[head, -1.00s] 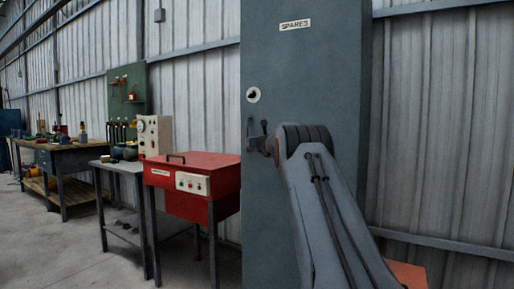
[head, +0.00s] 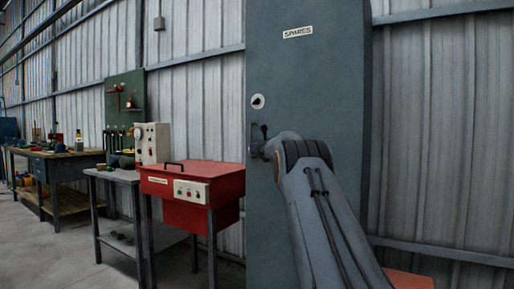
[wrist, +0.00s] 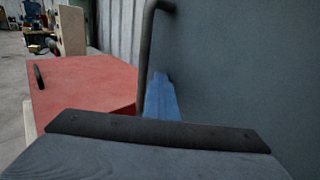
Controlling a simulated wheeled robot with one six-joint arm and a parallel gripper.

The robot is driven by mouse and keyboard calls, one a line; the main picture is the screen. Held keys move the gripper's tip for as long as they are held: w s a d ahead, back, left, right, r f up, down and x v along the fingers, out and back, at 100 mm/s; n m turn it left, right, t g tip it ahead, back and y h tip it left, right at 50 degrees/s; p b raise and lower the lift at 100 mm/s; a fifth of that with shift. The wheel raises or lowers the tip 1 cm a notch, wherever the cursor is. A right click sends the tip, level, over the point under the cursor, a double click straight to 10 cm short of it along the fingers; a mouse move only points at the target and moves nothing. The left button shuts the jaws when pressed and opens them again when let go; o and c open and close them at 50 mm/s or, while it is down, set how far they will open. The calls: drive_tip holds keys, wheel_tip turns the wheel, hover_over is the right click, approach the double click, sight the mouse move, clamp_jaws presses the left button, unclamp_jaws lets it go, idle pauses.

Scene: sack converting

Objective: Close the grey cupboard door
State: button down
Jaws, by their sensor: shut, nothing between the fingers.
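The grey cupboard door (head: 315,80) stands tall in the head view, with a SPARES label, a round lock and a dark handle (head: 258,132) near its left edge. I cannot tell from here how far ajar it is. My arm reaches up to the handle, and hides most of my gripper in the head view. In the wrist view the door (wrist: 245,75) fills the right side, and the handle (wrist: 147,50) is a dark upright bar. My gripper (wrist: 160,92) shows blue, shut fingers close beside the door and behind the bar's lower end; contact is unclear.
A red machine (head: 195,193) with a control panel stands left of the door. A small table (head: 118,178) and a workbench (head: 70,165) stand farther left. The floor (head: 40,245) at front left is clear. A ribbed metal wall (head: 440,130) runs behind.

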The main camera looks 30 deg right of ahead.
drive_tip(key=b+v, duration=0.5)
drive_tip(key=v, duration=0.2)
drive_tip(key=shift+s, duration=0.4)
